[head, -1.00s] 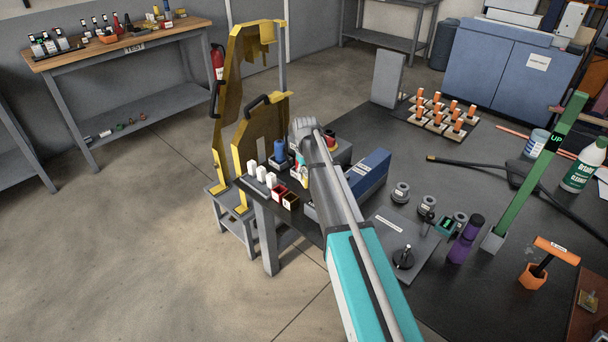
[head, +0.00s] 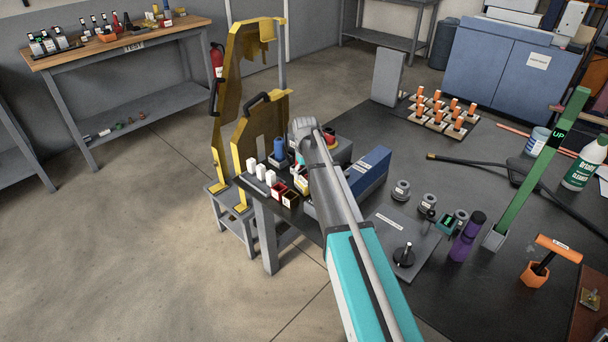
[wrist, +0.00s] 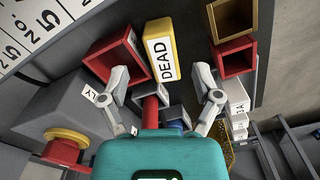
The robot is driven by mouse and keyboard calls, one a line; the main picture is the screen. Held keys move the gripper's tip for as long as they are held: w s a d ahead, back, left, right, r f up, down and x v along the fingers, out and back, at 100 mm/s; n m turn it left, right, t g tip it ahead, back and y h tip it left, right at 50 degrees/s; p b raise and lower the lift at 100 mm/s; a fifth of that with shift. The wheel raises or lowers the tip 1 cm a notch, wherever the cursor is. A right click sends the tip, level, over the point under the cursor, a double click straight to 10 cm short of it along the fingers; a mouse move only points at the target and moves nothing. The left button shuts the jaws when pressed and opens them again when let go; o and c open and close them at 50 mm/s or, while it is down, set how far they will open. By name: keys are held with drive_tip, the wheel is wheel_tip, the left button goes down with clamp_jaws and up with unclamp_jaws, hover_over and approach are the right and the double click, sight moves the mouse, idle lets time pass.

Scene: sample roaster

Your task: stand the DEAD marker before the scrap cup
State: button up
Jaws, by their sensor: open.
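The DEAD marker (wrist: 161,50) is a yellow block with a white face reading DEAD, in the wrist view just beyond my fingertips. My gripper (wrist: 160,82) is open, one finger on each side of the marker's near end, with nothing held. Contact cannot be told. A red open box (wrist: 118,58) is left of the marker. Another red-edged open box (wrist: 235,58) and a brown one (wrist: 232,18) are to its right. No readable label tells which one is the scrap cup. In the head view my arm hides most of the gripper.
White blocks (head: 262,173) stand in a row at the bench's left edge, near a yellow frame (head: 262,130). A blue box (head: 370,171) stands right of my arm. A grey machine with a red and yellow knob (wrist: 62,145) is close by my left finger.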

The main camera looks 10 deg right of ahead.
sight(305, 184)
drive_tip(key=shift+r, duration=0.15)
wheel_tip(305, 184, up, 13)
drive_tip(key=p, duration=1.3)
idle(0.3)
idle(0.6)
drive_tip(key=s+m, duration=0.2)
drive_tip(key=s, duration=2.6)
drive_tip(key=shift+s+a+m, duration=0.25)
drive_tip(key=shift+a+m, duration=0.05)
